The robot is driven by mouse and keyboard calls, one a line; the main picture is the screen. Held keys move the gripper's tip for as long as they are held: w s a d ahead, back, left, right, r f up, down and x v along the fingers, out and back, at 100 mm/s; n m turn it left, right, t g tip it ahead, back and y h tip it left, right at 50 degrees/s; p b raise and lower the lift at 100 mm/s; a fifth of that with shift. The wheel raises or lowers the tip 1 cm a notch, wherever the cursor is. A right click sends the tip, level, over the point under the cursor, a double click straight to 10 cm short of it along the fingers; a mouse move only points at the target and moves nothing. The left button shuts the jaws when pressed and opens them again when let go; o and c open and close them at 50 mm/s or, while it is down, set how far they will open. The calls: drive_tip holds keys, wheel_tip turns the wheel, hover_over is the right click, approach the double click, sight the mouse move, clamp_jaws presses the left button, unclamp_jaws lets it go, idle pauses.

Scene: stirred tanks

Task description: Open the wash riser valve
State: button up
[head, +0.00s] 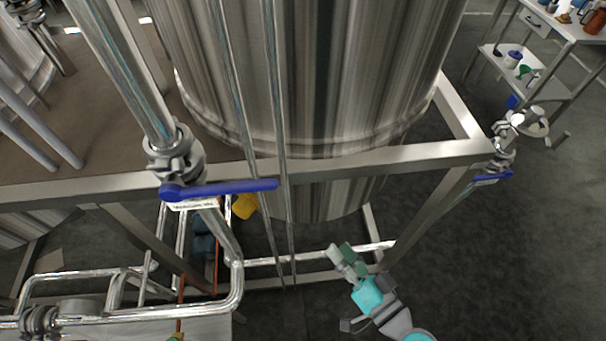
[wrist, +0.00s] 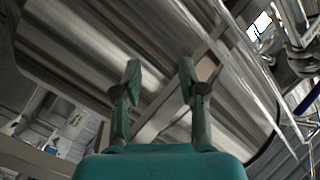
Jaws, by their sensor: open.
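A blue lever handle (head: 225,188) sits on a valve (head: 174,160) on the large steel riser pipe at the left of the head view. The lever lies crosswise to the pipe, pointing right, with a small white label under it that I cannot read surely. A blue lever (wrist: 308,98) also shows at the right edge of the wrist view. My gripper (head: 345,258) is low and right of that valve in the head view, well apart from it. In the wrist view my gripper (wrist: 160,80) is open, with nothing between its fingers.
A large steel tank (head: 310,80) stands behind a square-tube frame (head: 400,157). Another valve with a blue lever (head: 490,178) is at the right frame corner. Dark floor (head: 500,260) is clear at lower right.

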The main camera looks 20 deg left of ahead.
drive_tip(key=w+a+r+n+g+y, duration=0.1)
drive_tip(key=a+r+n+g+y, duration=0.5)
drive_tip(key=r, duration=0.5)
drive_tip(key=n+g, duration=1.2)
drive_tip(key=g, duration=0.1)
approach(263, 189)
drive_tip(key=a, duration=0.1)
drive_tip(key=x, duration=1)
drive_tip(key=shift+s+a+f, duration=0.1)
drive_tip(key=shift+s+a, duration=0.05)
drive_tip(key=shift+a, duration=0.3)
clamp_jaws()
